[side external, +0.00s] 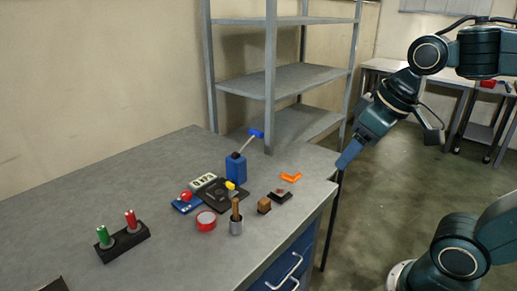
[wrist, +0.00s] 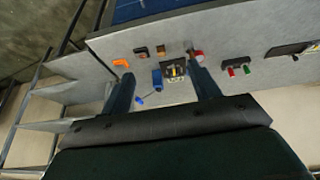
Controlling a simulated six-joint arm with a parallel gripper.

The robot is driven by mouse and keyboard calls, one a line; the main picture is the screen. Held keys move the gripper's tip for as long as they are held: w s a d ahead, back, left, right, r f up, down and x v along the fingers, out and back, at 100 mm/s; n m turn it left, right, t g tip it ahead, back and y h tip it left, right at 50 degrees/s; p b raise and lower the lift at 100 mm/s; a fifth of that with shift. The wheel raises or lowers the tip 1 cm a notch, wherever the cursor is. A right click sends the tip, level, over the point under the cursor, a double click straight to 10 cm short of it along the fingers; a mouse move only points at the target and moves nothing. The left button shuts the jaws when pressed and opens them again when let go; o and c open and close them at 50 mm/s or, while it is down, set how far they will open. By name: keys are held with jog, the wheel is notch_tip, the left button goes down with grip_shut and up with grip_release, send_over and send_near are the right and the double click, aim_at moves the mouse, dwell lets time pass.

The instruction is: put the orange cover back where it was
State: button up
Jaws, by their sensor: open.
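The orange cover (side external: 290,177) is a small bent piece lying on the grey table near its right end. In the wrist view, the orange cover (wrist: 121,62) lies just beyond the left fingertip. My gripper (side external: 345,160) is off the table's right end, above and right of the cover and apart from it. In the wrist view my gripper (wrist: 160,69) has its two fingers wide apart with nothing held between them. A small dark block (side external: 280,195) with a reddish part lies just in front of the cover; its details are too small to tell.
A blue bottle (side external: 236,168) with a blue-tipped stick stands behind a black device (side external: 225,194). A red tape roll (side external: 206,221), a metal cup (side external: 236,225) and a brown block (side external: 264,205) are nearby. Grey shelving (side external: 285,80) rises behind.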

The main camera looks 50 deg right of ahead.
jog(key=shift+t, duration=0.3)
jog(key=shift+s+a+f, duration=0.2)
jog(key=shift+s+f, duration=0.1)
jog(key=shift+s, duration=0.35)
jog(key=shift+s+a+f, duration=0.15)
jog(key=shift+s+f, duration=0.2)
jog(key=shift+s, duration=0.3)
jog(key=shift+s+a+f, duration=0.2)
jog(key=shift+s+f, duration=0.1)
jog(key=shift+s, duration=0.35)
